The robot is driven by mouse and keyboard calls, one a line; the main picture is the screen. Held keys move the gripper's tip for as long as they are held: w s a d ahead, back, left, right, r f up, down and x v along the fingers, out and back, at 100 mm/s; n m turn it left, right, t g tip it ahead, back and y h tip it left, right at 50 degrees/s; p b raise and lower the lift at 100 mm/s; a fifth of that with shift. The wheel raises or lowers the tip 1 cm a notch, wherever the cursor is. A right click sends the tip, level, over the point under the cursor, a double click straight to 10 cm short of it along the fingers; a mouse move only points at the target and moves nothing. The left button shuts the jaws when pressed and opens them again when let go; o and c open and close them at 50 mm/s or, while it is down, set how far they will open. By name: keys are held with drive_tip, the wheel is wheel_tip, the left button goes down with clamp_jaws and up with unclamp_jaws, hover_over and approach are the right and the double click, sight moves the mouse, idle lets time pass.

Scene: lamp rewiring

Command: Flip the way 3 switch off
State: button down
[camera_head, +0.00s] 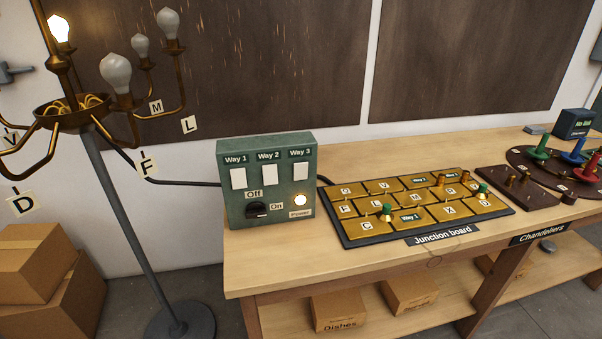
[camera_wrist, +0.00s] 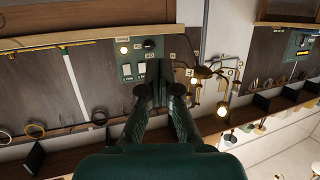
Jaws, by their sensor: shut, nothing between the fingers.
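The green switch box (camera_head: 240,214) stands at the left end of the bench. It has three white rockers, and the way 3 switch (camera_head: 301,171) is the rightmost in the head view. I cannot tell which way it is tipped. The knob (camera_head: 257,209) points towards On and the power light (camera_head: 300,200) is lit. In the wrist view the scene is upside down; the box shows ahead, with the way 3 switch (camera_wrist: 127,70) on the left. My gripper (camera_wrist: 159,68) is shut and empty, overlapping the box's right part and hiding some of it. The head view does not show it.
The junction board (camera_head: 420,207) lies right of the box. Bare bench (camera_head: 245,275) is in front. Cardboard boxes (camera_head: 35,270) are at the lower left.

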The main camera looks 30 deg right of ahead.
sight(301, 168)
drive_tip(key=w+d+r+n+t+h, duration=0.15)
drive_tip(key=w+n, duration=0.25)
drive_tip(key=w, duration=0.8)
drive_tip(key=w+d+n+t+h, duration=0.1)
drive_tip(key=w+d+n, duration=0.25)
drive_tip(key=w, duration=0.75)
drive_tip(key=w+d+r+n+h, duration=0.1)
drive_tip(key=w+d+r+n, duration=0.2)
drive_tip(key=w+r, duration=0.5)
drive_tip(key=w+d+r+n+h, duration=0.2)
drive_tip(key=w+d+r+n, duration=0.2)
drive_tip(key=w, duration=0.8)
wheel_tip(301, 168, up, 4)
drive_tip(key=shift+d+r+t, duration=0.25)
drive_tip(key=shift+d+t, duration=0.2)
drive_tip(key=shift+d, duration=0.55)
drive_tip(key=shift+w+h, duration=0.1)
drive_tip(key=shift+h, duration=0.15)
drive_tip(key=x, duration=1.4)
